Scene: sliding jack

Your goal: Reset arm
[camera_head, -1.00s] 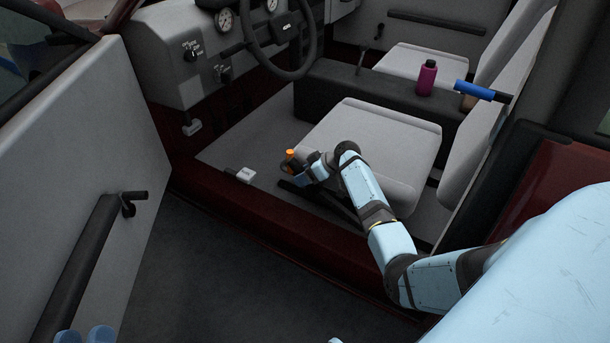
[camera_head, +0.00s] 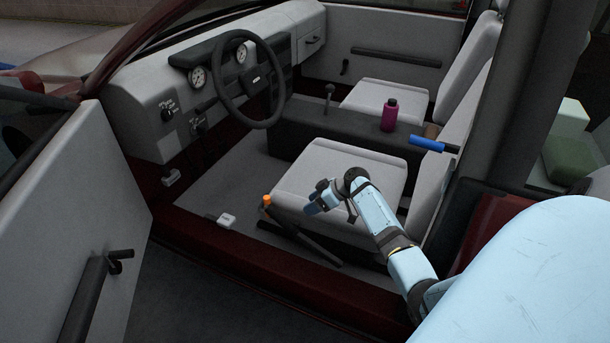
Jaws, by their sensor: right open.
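My right arm (camera_head: 380,222) reaches in from the lower right through the open car doorway. My right gripper (camera_head: 312,205) is open and empty in front of the near seat cushion (camera_head: 345,165). A black lever with an orange tip (camera_head: 267,201) stands low beside the near seat, close to the door sill. The gripper is to the right of the orange tip and apart from it. My left gripper is not in view.
The open door (camera_head: 70,195) is at the left, with a handle (camera_head: 120,255). A steering wheel (camera_head: 250,80), a purple bottle (camera_head: 389,115) on the console and a blue-gripped handle (camera_head: 427,143) are farther in. A small white box (camera_head: 227,219) lies on the floor.

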